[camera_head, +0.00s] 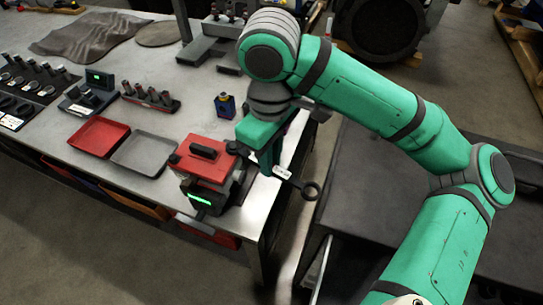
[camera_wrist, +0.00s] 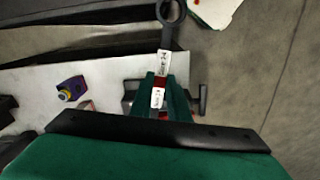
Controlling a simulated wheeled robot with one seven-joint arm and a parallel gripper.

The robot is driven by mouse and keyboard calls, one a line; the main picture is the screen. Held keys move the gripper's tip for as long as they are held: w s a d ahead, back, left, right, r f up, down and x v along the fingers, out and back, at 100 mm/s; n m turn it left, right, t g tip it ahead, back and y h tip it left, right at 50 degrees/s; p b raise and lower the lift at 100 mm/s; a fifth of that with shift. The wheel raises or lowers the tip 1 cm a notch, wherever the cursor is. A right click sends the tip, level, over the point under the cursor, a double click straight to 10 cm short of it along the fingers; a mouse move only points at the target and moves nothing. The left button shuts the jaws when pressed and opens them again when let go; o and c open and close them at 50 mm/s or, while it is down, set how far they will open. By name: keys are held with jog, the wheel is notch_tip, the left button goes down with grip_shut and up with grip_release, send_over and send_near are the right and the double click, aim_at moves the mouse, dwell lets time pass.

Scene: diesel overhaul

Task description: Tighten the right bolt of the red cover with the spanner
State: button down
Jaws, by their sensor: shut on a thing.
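The red cover (camera_head: 207,160), with a black handle on top, sits on a dark block at the table's right front corner. A dark round bolt head (camera_head: 232,147) shows at its right edge, close to my gripper. My gripper (camera_head: 270,160) is shut on the spanner (camera_head: 298,184), just right of the cover. The spanner's ring end and white label stick out to the right, past the table edge. In the wrist view the spanner (camera_wrist: 166,45) runs up from between the green fingers (camera_wrist: 164,100). The spanner's other end is hidden, so I cannot tell whether it touches the bolt.
A red tray (camera_head: 99,137) and a grey tray (camera_head: 143,152) lie left of the cover. Racks of tools (camera_head: 152,97) stand further left. A dark surface (camera_head: 365,225) lies right of the table, across a gap.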

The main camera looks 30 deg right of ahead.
jog(key=a+m, duration=0.2)
jog(key=shift+s+a+m, duration=0.1)
jog(key=shift+s+m, duration=0.2)
jog(key=shift+s, duration=0.05)
jog(key=a+m, duration=0.2)
jog(key=shift+s+a+m, duration=0.1)
jog(key=shift+m, duration=0.2)
dwell(0.4)
jog(key=shift+w+a+m, duration=0.25)
jog(key=shift+a+m, duration=0.9)
jog(key=shift+m, duration=0.15)
